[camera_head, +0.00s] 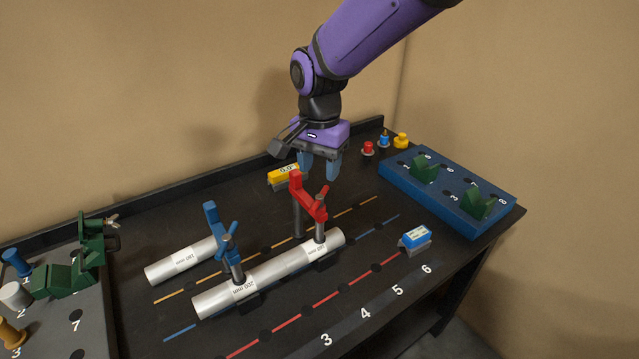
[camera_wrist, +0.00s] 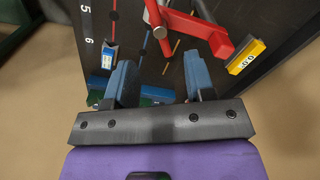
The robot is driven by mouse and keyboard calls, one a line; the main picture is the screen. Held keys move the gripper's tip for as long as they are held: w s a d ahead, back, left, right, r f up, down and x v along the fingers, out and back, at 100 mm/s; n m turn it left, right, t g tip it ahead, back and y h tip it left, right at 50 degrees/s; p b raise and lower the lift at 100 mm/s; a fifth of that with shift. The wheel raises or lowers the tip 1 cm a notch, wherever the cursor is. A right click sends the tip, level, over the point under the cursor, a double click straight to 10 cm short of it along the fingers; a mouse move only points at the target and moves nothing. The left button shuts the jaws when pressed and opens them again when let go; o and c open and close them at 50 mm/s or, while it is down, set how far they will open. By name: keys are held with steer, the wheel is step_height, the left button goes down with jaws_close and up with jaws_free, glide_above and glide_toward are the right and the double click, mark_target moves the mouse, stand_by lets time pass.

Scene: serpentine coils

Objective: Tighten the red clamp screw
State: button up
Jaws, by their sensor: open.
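The red clamp (camera_head: 308,195) stands on the dark bench, its post behind the long silver tube (camera_head: 270,274) and its screw reaching down to the tube's right end. The clamp screw (camera_head: 321,222) has a red handle at its top. In the wrist view the red clamp (camera_wrist: 222,44) lies beyond the fingertips, with its screw end (camera_wrist: 159,31) at upper centre. My gripper (camera_head: 320,168) is open and empty, pointing down above and behind the red clamp, apart from it. Its two blue fingers also show in the wrist view (camera_wrist: 158,80).
A blue clamp (camera_head: 222,240) stands at the tube's left part, near a shorter tube (camera_head: 185,261). A yellow gauge block (camera_head: 284,174) lies behind the red clamp and a blue one (camera_head: 414,240) to its right. A blue fixture board (camera_head: 447,192) stands at right.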

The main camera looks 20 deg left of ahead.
mark_target(320, 196)
steer(key=shift+r, duration=1.6)
steer(key=shift+d, duration=0.1)
